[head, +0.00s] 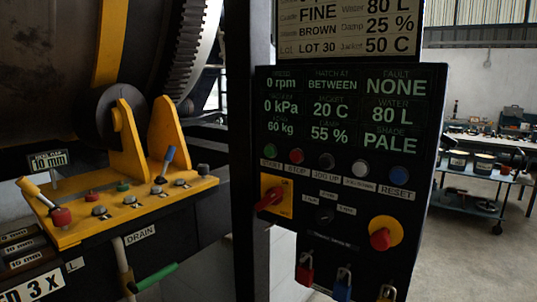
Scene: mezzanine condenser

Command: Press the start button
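The dark green start button (272,152) is at the left end of a row of buttons on the black control panel (330,215) in the head view. A label below it reads as START. The red stop button (296,156) is just to its right, followed by a jog button (327,161), a pale button (360,168) and a blue reset button (399,174). The display above (333,110) reads 0 rpm, hatch BETWEEN, fault NONE, 0 kPa and 60 kg. Neither of my grippers is in view.
Below the buttons are a red switch on a yellow plate (274,197), a red-and-yellow emergency stop (383,235) and hanging padlocks (342,284). A yellow valve bench (125,205) and large drum stand left. A cart with tins (470,175) stands behind on the right.

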